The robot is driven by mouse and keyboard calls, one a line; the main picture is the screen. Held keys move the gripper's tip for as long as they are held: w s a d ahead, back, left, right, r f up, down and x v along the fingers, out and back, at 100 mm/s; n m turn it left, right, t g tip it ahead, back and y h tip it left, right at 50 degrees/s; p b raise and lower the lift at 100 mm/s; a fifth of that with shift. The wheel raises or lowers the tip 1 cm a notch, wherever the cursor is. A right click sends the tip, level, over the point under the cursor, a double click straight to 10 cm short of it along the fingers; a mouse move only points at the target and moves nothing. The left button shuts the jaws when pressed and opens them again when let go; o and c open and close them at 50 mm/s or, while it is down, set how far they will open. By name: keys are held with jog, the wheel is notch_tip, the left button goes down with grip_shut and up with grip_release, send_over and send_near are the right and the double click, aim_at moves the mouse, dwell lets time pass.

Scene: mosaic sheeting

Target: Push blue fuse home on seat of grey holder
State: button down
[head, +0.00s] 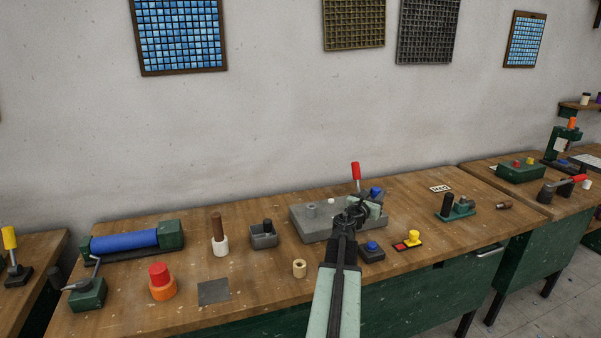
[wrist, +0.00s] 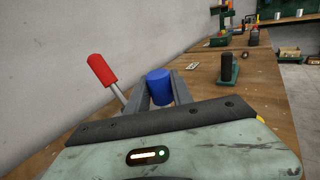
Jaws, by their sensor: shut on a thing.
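The blue fuse (head: 376,192) is a short blue cylinder, seen just beyond my gripper in the head view. In the wrist view the blue fuse (wrist: 159,85) stands between my two finger bars. My gripper (head: 366,206) is shut on it, over the right part of the grey holder (head: 312,226). The holder is a wide, low grey block with a red-tipped lever (head: 356,172) behind my gripper; the lever (wrist: 103,72) is left of the fingers in the wrist view. The seat and the fuse's lower end are hidden, so I cannot tell how deep it sits.
A dark box with a blue button (head: 372,246) and a yellow-knobbed piece (head: 413,238) stand in front of the holder. A green base with a black post (head: 447,206) is to the right. A grey bin (head: 264,239) is to the left. The wall is behind.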

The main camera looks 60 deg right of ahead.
jog(key=shift+w+a+r, duration=0.1)
jog(key=shift+w, duration=0.4)
jog(key=w+a+r+n+t+y+p, duration=0.2)
jog(key=w+t, duration=0.4)
jog(key=w, duration=0.3)
jog(key=w+a+r+n+t+y+p, duration=0.3)
jog(key=w+a+n+t, duration=0.4)
jog(key=w, duration=0.3)
jog(key=shift+w+r+p, duration=0.15)
jog(key=shift+r+p, duration=0.2)
jog(key=shift+p, duration=0.15)
jog(key=shift+f, duration=0.1)
notch_tip(320, 180, down, 6)
jog(key=b, duration=0.6)
jog(key=shift+f+b, duration=0.25)
jog(key=shift+b, duration=0.15)
jog(key=shift+f+b, duration=2.1)
